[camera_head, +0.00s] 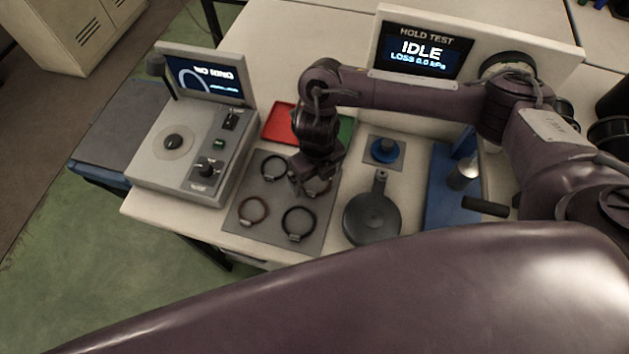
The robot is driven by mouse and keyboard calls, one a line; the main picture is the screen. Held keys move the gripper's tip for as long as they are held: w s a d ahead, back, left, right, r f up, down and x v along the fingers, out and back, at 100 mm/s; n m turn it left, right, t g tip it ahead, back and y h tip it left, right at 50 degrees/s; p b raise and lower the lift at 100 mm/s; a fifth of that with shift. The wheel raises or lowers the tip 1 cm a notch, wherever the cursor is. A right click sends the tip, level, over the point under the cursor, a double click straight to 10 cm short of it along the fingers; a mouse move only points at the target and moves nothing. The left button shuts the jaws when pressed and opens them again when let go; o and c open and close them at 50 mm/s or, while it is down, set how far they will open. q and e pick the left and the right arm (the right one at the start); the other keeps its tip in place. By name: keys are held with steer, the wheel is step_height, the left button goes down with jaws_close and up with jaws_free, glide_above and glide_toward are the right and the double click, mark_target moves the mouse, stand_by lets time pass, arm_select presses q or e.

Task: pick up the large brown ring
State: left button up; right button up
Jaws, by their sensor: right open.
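Several rings lie on a grey mat (276,206). A brown ring (246,223) lies at the mat's front left and is fully visible. Another brown ring (325,190) lies at the back right, partly hidden by my right gripper; the front-left one looks larger. A black ring (269,179) is at the back left and a larger black ring (294,237) at the front right. My right gripper (303,184) is open, pointing down over the mat's back right part beside the second brown ring. Its height above the mat is hard to judge. My left gripper is not in view.
A console with a screen (184,150) stands left of the mat. Red (279,122) and green (346,131) trays lie behind it. A dark round lidded piece with a handle (371,219), a blue knob (384,149) and a blue stand (441,190) are to the right.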

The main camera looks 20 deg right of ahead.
steer(key=c, duration=1)
